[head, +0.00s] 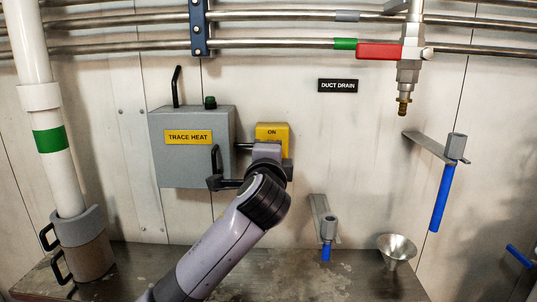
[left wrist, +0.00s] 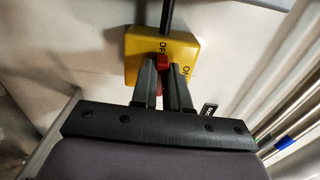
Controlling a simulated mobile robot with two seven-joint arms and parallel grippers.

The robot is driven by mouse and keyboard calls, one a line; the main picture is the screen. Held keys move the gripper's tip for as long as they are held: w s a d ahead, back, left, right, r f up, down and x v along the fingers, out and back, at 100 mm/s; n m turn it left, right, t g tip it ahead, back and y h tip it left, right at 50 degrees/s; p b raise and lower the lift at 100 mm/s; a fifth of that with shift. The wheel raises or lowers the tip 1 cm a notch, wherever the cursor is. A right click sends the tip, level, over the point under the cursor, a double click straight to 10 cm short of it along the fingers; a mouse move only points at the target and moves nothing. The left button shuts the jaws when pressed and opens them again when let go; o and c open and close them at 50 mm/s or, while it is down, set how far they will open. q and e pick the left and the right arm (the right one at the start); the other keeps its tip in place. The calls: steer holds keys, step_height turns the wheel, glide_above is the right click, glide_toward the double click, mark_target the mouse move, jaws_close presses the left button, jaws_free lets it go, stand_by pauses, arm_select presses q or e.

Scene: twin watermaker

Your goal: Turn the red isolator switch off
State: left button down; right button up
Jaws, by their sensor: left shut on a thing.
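The isolator is a yellow box (head: 272,130) on the wall, with "ON" at its top in the head view. In the left wrist view the yellow box (left wrist: 183,50) shows "OFF" near the top and "ON" at the right. The red switch handle (left wrist: 162,61) sits on its face, between the fingertips of my left gripper (left wrist: 163,72). The gripper is shut on it. The fingers hide much of the handle, so its exact angle is hard to tell. In the head view my left wrist covers the switch. My right gripper is in neither view.
A grey "TRACE HEAT" box (head: 190,150) with a black handle stands close left of the isolator. Blue-handled valves (head: 441,197) and a funnel (head: 396,250) are at the right. A red-handled pipe valve (head: 379,51) is above. The wall under the "DUCT DRAIN" sign (head: 338,86) is clear.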

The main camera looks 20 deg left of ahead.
arm_select(q)
steer(key=shift+n, duration=0.3)
stand_by(0.4)
steer(key=c, duration=1.1)
jaws_free()
steer(key=shift+s, duration=0.1)
steer(key=shift+b+v, duration=0.7)
steer(key=shift+v, duration=2.85)
